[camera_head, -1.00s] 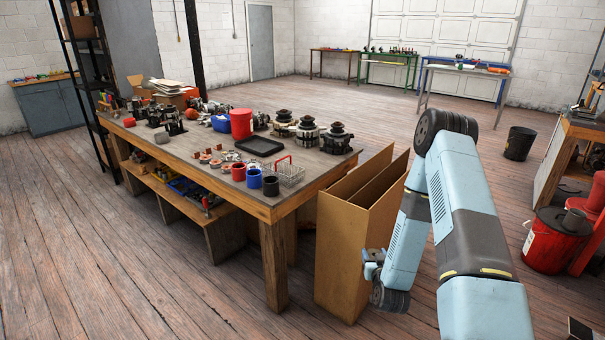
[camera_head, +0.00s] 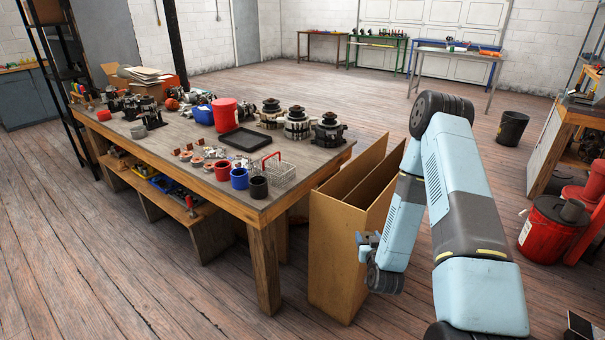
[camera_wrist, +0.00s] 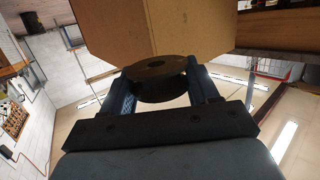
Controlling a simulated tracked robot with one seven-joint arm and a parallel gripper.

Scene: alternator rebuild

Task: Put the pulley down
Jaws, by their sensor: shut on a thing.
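The pulley (camera_wrist: 158,70), a dark grooved disc with a small centre hole, is between the two fingers of my gripper (camera_wrist: 162,88) in the wrist view. My gripper is shut on it. The cardboard box (camera_head: 336,262) stands open on the floor, left of my arm. It also shows in the wrist view (camera_wrist: 150,25), close behind the pulley; whether they touch I cannot tell.
The workbench (camera_head: 262,207) stands left of the box. On it are an empty black tray (camera_head: 244,139), a wire basket (camera_head: 278,172), several cups and several alternators. Its front right corner has little free room. Red bins (camera_head: 545,243) stand at right. The floor at left is clear.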

